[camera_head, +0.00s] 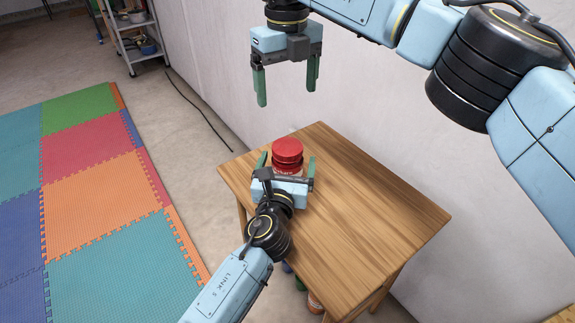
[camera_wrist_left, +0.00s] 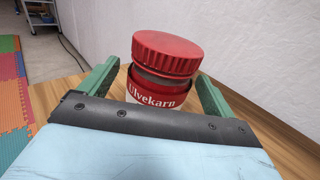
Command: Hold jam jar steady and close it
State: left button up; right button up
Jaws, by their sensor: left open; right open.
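The jam jar (camera_head: 290,169) stands upright on the wooden table (camera_head: 365,215), with a red and white label that also shows in the left wrist view (camera_wrist_left: 155,92). Its red lid (camera_head: 287,150) sits on top and looks slightly tilted and raised in the left wrist view (camera_wrist_left: 168,52). My left gripper (camera_head: 287,166) is open, with one green finger on each side of the jar's body and visible room at the sides. My right gripper (camera_head: 286,84) is open and empty, pointing down above and beyond the jar. The jar's lower front is hidden behind my left gripper.
A pale wall (camera_head: 350,110) runs close behind the table. Colourful foam mats (camera_head: 90,190) cover the floor at left, and a metal shelf (camera_head: 140,40) stands at the back left. The table's right and front parts are clear.

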pick_arm(q)
jog(key=s, duration=0.3)
jog(key=s+a+p, duration=0.1)
jog(key=s, duration=0.3)
jog(key=s+p, duration=0.1)
jog(key=s, duration=0.2)
jog(key=shift+s+a, duration=0.15)
jog(key=shift+a, duration=0.2)
